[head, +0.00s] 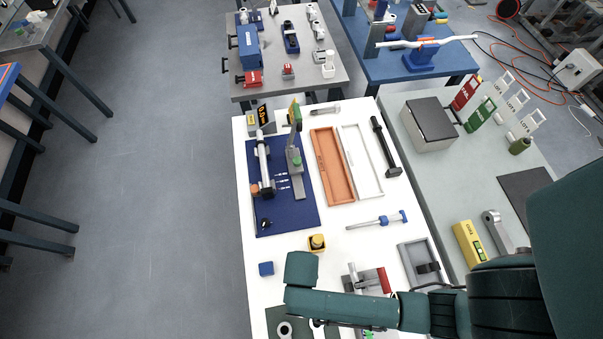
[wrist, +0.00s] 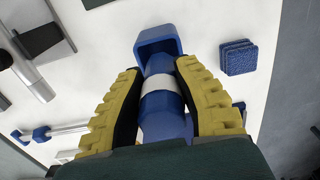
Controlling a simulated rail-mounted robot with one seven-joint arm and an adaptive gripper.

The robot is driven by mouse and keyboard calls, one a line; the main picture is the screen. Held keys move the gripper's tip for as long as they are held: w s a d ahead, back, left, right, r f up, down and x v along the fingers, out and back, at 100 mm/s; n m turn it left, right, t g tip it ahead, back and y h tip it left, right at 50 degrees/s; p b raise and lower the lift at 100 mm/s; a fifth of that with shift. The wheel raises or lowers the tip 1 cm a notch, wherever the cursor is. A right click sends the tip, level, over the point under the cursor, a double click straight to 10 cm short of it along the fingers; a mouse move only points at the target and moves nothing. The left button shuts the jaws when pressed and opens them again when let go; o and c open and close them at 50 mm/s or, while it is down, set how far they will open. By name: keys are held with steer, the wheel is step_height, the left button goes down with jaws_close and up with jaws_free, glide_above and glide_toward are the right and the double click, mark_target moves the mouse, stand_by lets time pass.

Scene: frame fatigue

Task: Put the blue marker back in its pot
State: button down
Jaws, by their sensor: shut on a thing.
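The blue marker (wrist: 158,104), a blue cylinder with a white band, is between the yellow ridged fingers of my gripper (wrist: 160,68) in the wrist view. The fingers are shut on it. Its far end overlaps a blue square-rimmed thing, seemingly its pot (wrist: 146,42), at the top middle. I cannot tell whether the marker's end is inside the pot, above it or in front of it. In the head view my teal arm hides the fingers, the marker and the pot.
A blue block (head: 266,268) lies on the white table; it also shows in the wrist view (wrist: 238,57). A blue-ended rod (head: 377,221) and a grey clamp (head: 355,279) lie to the right.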

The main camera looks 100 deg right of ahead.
steer(key=shift+f+p, duration=0.45)
steer(key=shift+f, duration=1.15)
steer(key=c, duration=0.9)
jaws_free()
steer(key=shift+f+b, duration=0.5)
steer(key=shift+b, duration=0.4)
steer(key=r, duration=0.8)
steer(key=r+p, duration=0.1)
steer(key=r, duration=0.8)
steer(key=shift+s+a, duration=0.2)
